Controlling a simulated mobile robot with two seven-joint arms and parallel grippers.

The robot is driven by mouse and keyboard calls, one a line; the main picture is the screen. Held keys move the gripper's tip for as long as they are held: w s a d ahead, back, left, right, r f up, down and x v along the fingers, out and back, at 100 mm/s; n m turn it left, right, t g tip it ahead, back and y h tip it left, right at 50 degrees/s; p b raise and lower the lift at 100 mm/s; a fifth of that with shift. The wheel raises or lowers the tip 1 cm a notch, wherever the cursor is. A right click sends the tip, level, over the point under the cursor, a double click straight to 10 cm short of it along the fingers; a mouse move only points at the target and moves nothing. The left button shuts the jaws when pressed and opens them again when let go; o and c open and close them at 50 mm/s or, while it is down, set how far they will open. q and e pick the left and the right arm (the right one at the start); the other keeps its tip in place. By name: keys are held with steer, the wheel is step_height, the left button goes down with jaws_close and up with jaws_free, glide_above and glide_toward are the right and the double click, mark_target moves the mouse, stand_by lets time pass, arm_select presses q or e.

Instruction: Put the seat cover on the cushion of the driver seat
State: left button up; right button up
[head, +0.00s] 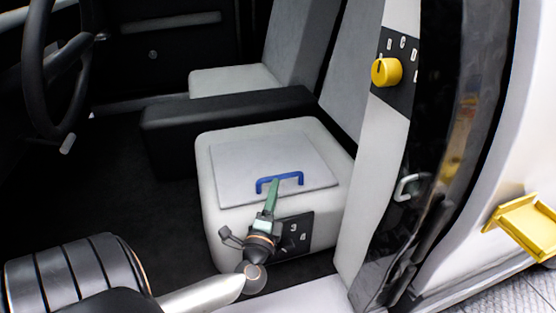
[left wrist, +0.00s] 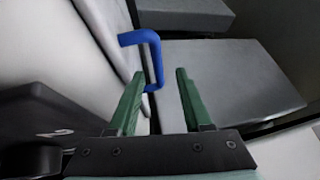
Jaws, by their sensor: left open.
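The seat cover (head: 238,162) is a thin light-grey square panel with a blue handle (head: 280,181) near its front edge. It lies flat on top of the driver seat cushion (head: 222,225), a pale rounded block. My left gripper (head: 273,184) has green fingers and is at the front of the cushion, its tips by the handle. In the left wrist view the open fingers (left wrist: 157,82) show a gap between them, and the handle (left wrist: 157,58) is beside and just beyond the left finger. I cannot tell if they touch. My right gripper is not in view.
A black console (head: 225,120) separates this seat from the other seat (head: 235,80). The steering wheel (head: 50,70) is at left. A yellow knob (head: 386,72) is on the pillar panel, and a yellow tray (head: 530,225) is at right. The dark floor (head: 120,200) looks clear.

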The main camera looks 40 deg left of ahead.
arm_select(q)
steer(key=shift+v, duration=1.35)
steer(key=d+r+h, duration=0.2)
steer(key=d+h, duration=0.3)
steer(key=d, duration=0.2)
steer(key=d+r+t+h, duration=0.1)
steer(key=d+h, duration=0.4)
steer(key=d, duration=0.2)
steer(key=d+r+h, duration=0.2)
steer(key=d+h, duration=0.2)
steer(key=d, duration=0.4)
steer(key=shift+w+r+m+t+h, duration=0.2)
steer(key=shift+r+m+t+h, duration=0.1)
steer(key=shift+t+h, duration=0.1)
steer(key=s+d+r+t+h, duration=0.1)
steer(key=s+d+r+h, duration=0.1)
steer(key=r, duration=0.4)
steer(key=s+d+r+t+h, duration=0.1)
steer(key=s+d+r+h, duration=0.1)
steer(key=s+r+h, duration=0.3)
steer(key=s+d+r+n+t+h, duration=0.1)
steer(key=s+r+h, duration=0.3)
steer(key=r, duration=0.5)
steer(key=shift+d+t, duration=0.3)
steer(key=shift+d, duration=0.4)
steer(key=shift+f, duration=0.1)
